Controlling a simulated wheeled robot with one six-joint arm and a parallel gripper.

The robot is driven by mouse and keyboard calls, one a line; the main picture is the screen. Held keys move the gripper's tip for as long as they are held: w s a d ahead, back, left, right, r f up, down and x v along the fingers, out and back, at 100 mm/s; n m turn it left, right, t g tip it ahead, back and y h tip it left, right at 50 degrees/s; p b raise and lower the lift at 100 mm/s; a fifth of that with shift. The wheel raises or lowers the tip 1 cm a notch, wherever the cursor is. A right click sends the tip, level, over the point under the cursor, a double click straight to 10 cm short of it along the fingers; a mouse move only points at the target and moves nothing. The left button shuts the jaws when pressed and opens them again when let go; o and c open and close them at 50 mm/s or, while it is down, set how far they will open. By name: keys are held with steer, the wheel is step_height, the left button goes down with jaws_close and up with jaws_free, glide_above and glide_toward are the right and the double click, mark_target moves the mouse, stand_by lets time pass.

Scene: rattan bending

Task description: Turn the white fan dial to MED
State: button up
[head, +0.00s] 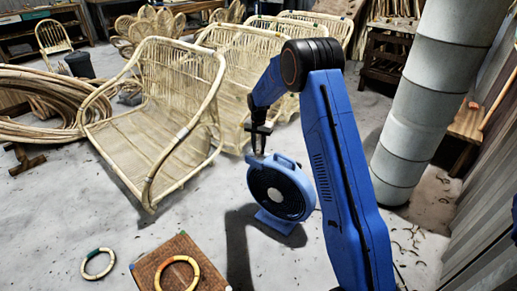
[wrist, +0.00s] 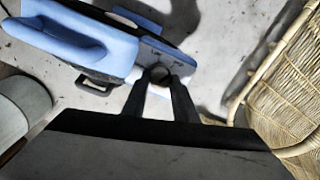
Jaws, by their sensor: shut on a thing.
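The blue fan (head: 280,192) stands on the concrete floor at the middle of the head view, its round dark grille facing the front left. In the wrist view the fan's blue housing and handle (wrist: 75,35) fill the upper left. My gripper (head: 258,148) reaches down to the top of the fan. In the wrist view my gripper (wrist: 160,80) has its two dark fingers closed on the small round dial (wrist: 158,73), which looks grey in shadow here. The fingers hide part of the dial. No MED marking or pointer can be read.
A rattan seat (head: 160,110) stands left of the fan, its weave close by in the wrist view (wrist: 290,95). A thick grey duct (head: 430,100) rises at the right. A brown board (head: 170,265) with a rattan ring lies front left. The floor around the fan is mostly clear.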

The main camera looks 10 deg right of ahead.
mark_target(259, 150)
stand_by(0.5)
steer(key=o, duration=1)
steer(key=shift+o, duration=0.2)
step_height(259, 150, up, 18)
steer(key=shift+f, duration=0.25)
steer(key=s+d+r+n+t, duration=0.1)
steer(key=s+d+r, duration=0.1)
steer(key=s+r, duration=0.55)
steer(key=s+d+r+n, duration=0.1)
steer(key=s+r, duration=0.3)
steer(key=s, duration=0.6)
steer(key=s+d+r+n+t, duration=0.1)
steer(key=s+d+r, duration=0.1)
steer(key=s+r, duration=0.5)
steer(key=s+d+f+n+t, duration=0.1)
steer(key=s+f, duration=0.2)
steer(key=s, duration=1.3)
steer(key=s+d+f+n+t, duration=0.1)
steer(key=s+f, duration=0.3)
steer(key=s, duration=1.2)
steer(key=shift+s+f+n+t, duration=0.15)
steer(key=shift+s+n+t, duration=0.25)
steer(key=shift+n, duration=0.3)
